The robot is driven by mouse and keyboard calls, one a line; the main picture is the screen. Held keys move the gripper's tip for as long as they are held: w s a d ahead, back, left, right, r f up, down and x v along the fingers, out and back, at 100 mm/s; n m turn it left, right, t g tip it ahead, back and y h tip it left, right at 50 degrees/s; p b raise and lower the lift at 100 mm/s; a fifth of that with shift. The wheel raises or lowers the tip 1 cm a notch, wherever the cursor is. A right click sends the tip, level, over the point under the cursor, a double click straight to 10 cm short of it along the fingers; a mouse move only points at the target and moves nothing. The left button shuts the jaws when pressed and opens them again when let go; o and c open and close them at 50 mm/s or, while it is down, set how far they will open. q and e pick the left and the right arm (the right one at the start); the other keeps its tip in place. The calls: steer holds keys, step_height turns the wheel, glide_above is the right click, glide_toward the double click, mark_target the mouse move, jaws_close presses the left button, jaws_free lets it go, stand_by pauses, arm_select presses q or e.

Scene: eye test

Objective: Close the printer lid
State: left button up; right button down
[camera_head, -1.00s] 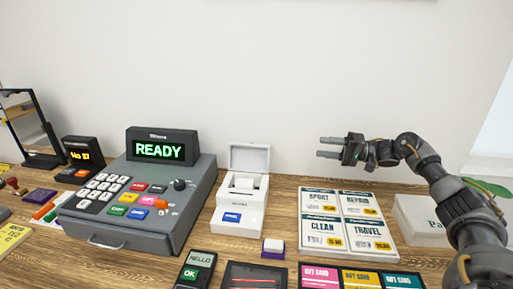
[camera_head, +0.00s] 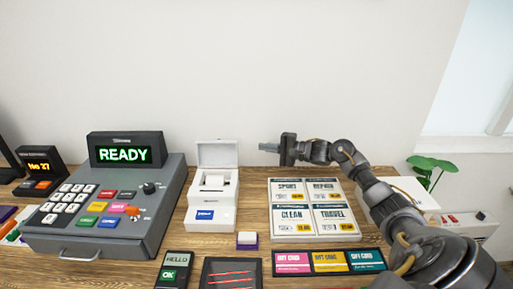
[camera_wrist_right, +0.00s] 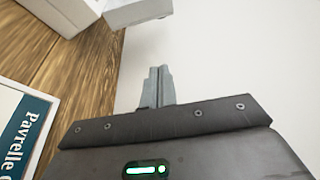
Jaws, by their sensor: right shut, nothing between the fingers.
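The white printer (camera_head: 210,218) stands on the wooden counter, right of the cash register. Its lid (camera_head: 217,154) is up, standing at the back of the body, and a white paper roll (camera_head: 214,181) shows inside. My right gripper (camera_head: 262,147) is shut and empty, in the air right of the raised lid, its fingers pointing left toward it with a gap between. In the right wrist view, the shut fingers (camera_wrist_right: 158,75) point up toward the lid (camera_wrist_right: 138,11), and part of the printer body (camera_wrist_right: 62,12) shows at the top left. My left gripper is not in view.
The grey cash register (camera_head: 110,225) stands left of the printer. A price board (camera_head: 315,238) lies below my right arm. A card reader (camera_head: 174,270), a small white block on purple (camera_head: 247,239) and gift cards (camera_head: 330,262) are in front. The wall behind is bare.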

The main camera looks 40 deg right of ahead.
steer(key=r+p+x, duration=0.1)
steer(key=p+x, duration=0.1)
steer(key=x, duration=0.7)
steer(key=s+a+p, duration=0.2)
steer(key=s, duration=0.1)
steer(key=shift+a, duration=0.15)
steer(key=shift+r, duration=0.1)
